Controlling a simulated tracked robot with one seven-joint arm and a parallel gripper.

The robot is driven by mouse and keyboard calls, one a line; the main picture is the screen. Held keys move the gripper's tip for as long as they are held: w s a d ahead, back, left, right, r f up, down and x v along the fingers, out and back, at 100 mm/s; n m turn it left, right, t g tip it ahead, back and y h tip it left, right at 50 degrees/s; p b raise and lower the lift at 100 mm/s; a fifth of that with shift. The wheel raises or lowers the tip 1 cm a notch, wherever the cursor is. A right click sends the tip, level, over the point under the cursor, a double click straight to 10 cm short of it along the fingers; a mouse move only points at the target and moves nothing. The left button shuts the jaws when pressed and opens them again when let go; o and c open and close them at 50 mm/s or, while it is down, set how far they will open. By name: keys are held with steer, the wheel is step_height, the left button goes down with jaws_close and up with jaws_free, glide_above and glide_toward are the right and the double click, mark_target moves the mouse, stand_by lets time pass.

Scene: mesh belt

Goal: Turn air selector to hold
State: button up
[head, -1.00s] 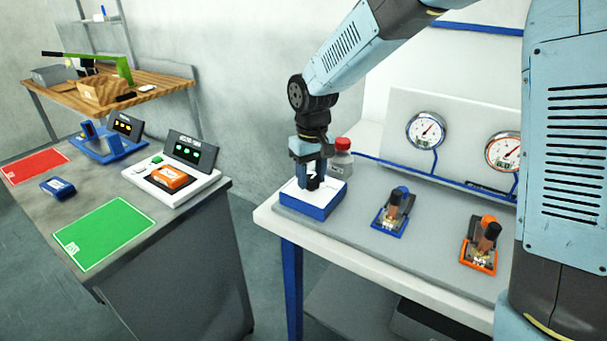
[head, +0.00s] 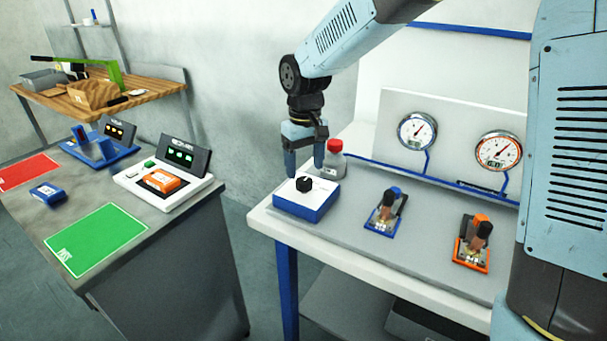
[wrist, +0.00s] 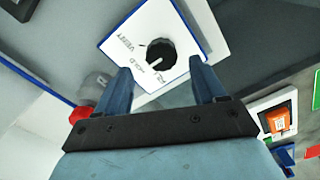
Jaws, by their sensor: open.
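The air selector is a blue box with a white top (head: 316,208), near the left end of the bench. Its black knob (head: 303,184) is uncovered. In the wrist view the knob (wrist: 161,54) carries a white pointer line aimed down-left, seemingly at the word HOLD. VENT is printed above HOLD and a third, partly legible label lies below. My gripper (head: 304,168) is open and empty just above the knob, pointing down. In the wrist view its two fingers (wrist: 161,72) stand apart either side of the knob, with nothing between them.
A blue-based lever valve (head: 383,222) and an orange-based one (head: 470,250) are to the right, below two gauges (head: 417,132). A grey counter (head: 165,235) with devices is across a gap at left.

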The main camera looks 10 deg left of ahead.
mark_target(305, 180)
step_height(305, 180, up, 10)
steer(key=shift+f, duration=0.2)
steer(key=shift+w, duration=0.1)
